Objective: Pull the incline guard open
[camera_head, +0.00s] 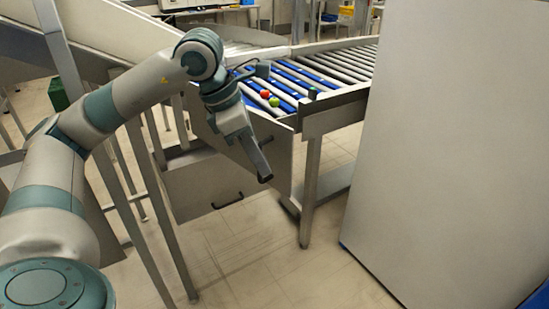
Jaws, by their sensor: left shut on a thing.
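My left arm comes in from the left, and its gripper (265,178) points down in front of the pale panels beside the incline. The gripper is shut on a part of the incline guard (283,150), a pale flat panel below the conveyor's near end. The gripped part is hidden by the fingers. A pale lower panel (190,188) with a black bar handle (228,201) is to the left of and below the gripper. The fingers are apart from that black handle. My right gripper is out of view.
A roller conveyor (335,65) with blue strips carries a red ball (265,94) and a green ball (274,102). Its metal leg (310,180) stands right of the gripper. A large pale cabinet (450,140) fills the right. The tiled floor (250,265) in front is clear.

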